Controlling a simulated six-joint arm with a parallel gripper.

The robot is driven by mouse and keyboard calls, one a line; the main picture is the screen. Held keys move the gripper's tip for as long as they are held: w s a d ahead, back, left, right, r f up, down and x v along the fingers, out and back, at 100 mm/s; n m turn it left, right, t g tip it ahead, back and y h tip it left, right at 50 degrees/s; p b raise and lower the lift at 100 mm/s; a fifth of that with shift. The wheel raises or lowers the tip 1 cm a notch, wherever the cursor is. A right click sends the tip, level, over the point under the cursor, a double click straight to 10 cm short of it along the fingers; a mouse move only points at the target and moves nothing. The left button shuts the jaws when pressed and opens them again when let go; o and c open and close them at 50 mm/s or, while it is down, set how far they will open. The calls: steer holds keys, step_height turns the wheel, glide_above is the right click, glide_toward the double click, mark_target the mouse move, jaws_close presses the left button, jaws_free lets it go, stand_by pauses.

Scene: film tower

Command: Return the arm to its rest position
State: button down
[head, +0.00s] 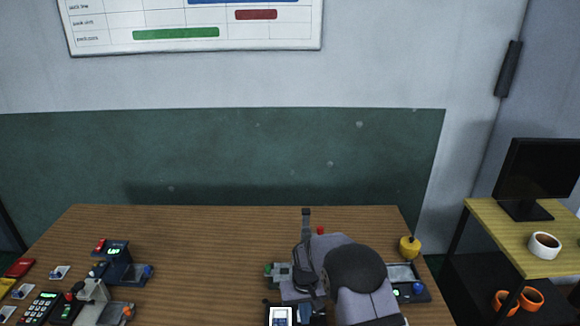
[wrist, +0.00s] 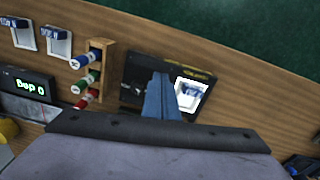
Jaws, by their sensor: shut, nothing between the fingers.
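My gripper (wrist: 161,80) shows in the wrist view with its blue fingers together and nothing between them. The fingertips overlap a black tray (wrist: 132,92) that holds a white piece with a blue label (wrist: 190,94). I cannot tell whether they touch it. In the head view my grey arm is folded over the right part of the wooden table (head: 200,240). It hides part of the table, and the fingertips cannot be made out there.
A small wooden rack (wrist: 101,62) with blue, green and red cylinders stands close by, beside a display unit (wrist: 28,85). Devices (head: 118,265) crowd the table's left side. A yellow knob-like object (head: 410,247) stands at the right. The middle back of the table is clear.

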steer(key=s+d+r+g, duration=0.1)
steer(key=s+d+g, duration=0.15)
steer(key=s, duration=0.85)
steer(key=s+d+r+g, duration=0.1)
steer(key=s+d, duration=0.2)
steer(key=s, duration=0.7)
steer(key=s+d+r, duration=0.3)
steer(key=s+r, duration=0.4)
steer(key=s, duration=0.2)
steer(key=w+d+r+m+t, duration=0.2)
steer(key=w+r+t, duration=0.1)
steer(key=r, duration=0.2)
step_height(320, 180, down, 22)
steer(key=b, duration=2.2)
steer(key=shift+f, duration=0.15)
